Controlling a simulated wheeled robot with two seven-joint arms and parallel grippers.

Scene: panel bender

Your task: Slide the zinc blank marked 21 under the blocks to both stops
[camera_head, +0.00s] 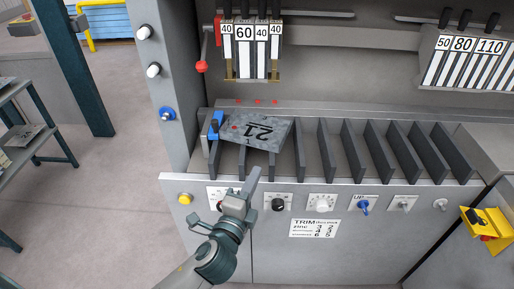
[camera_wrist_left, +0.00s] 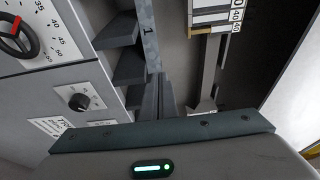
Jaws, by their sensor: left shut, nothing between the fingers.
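The zinc blank marked 21 (camera_head: 262,133) lies on the left support bars, turned at an angle, its number upside down in the head view. Its left end is close to a blue stop-like piece (camera_head: 215,126); I cannot tell if they touch. Numbered blocks (camera_head: 244,62), 40 and 60, hang above and behind the blank. My left gripper (camera_head: 254,173) is shut and empty, just in front of the blank's near edge. In the left wrist view, its fingers (camera_wrist_left: 160,95) point toward a narrow strip of the blank (camera_wrist_left: 149,40). Contact is unclear. My right gripper is out of view.
Dark upright support bars (camera_head: 352,150) run rightward along the bed, with gaps between. Below is a panel with knobs (camera_head: 321,202). A yellow bracket (camera_head: 487,228) stands out at right. More blocks (camera_head: 470,62) hang at upper right.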

